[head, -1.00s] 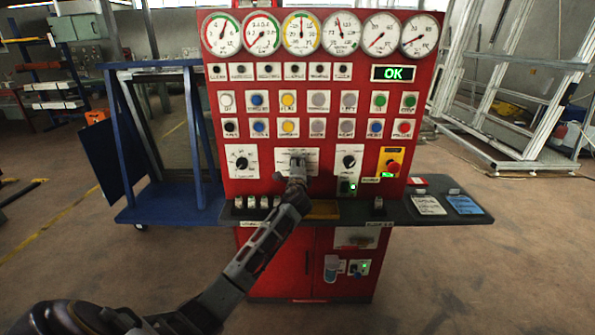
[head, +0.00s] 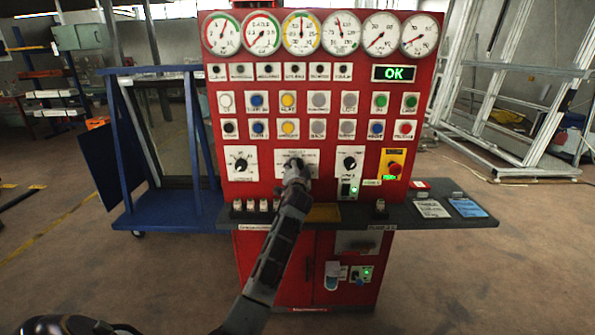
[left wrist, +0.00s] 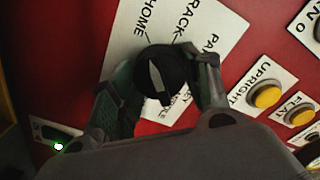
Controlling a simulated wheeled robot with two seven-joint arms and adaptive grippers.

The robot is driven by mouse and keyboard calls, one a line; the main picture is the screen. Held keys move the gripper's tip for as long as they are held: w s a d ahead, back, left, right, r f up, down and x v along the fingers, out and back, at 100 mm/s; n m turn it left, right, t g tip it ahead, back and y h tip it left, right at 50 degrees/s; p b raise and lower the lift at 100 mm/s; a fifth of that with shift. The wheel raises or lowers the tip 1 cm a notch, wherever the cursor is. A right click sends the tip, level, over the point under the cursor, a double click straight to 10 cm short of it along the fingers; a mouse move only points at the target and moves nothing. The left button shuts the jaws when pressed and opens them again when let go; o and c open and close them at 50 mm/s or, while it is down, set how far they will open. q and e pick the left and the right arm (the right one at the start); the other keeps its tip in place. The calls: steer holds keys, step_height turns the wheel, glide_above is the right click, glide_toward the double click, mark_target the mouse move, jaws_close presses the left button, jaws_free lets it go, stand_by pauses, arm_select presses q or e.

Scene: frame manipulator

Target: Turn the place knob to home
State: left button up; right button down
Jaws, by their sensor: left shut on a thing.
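The place knob is a round black knob with a pale pointer. It shows in the left wrist view (left wrist: 165,88), on a white plate (left wrist: 205,25) marked HOME, RACK and a partly hidden word starting PA. The upper end of the pointer leans toward the HOME side; its exact setting is hard to tell. My left gripper (head: 297,167) is at this knob on the red panel. In the left wrist view its two fingers (left wrist: 160,72) are closed on opposite sides of the knob. In the head view the gripper covers most of the knob. My right gripper is out of view.
Other black knobs stand left (head: 241,164) and right (head: 350,163) of the plate, with an emergency button (head: 394,168) farther right. Button rows and gauges fill the panel above. A dark shelf (head: 405,214) with small levers juts out below.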

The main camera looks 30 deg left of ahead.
arm_select(q)
steer(key=shift+n, duration=0.3)
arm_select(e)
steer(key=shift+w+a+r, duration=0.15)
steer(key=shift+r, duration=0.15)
arm_select(q)
steer(key=o, duration=1)
steer(key=shift+a, duration=0.1)
steer(key=shift+v, duration=6.05)
steer(key=shift+f, duration=0.1)
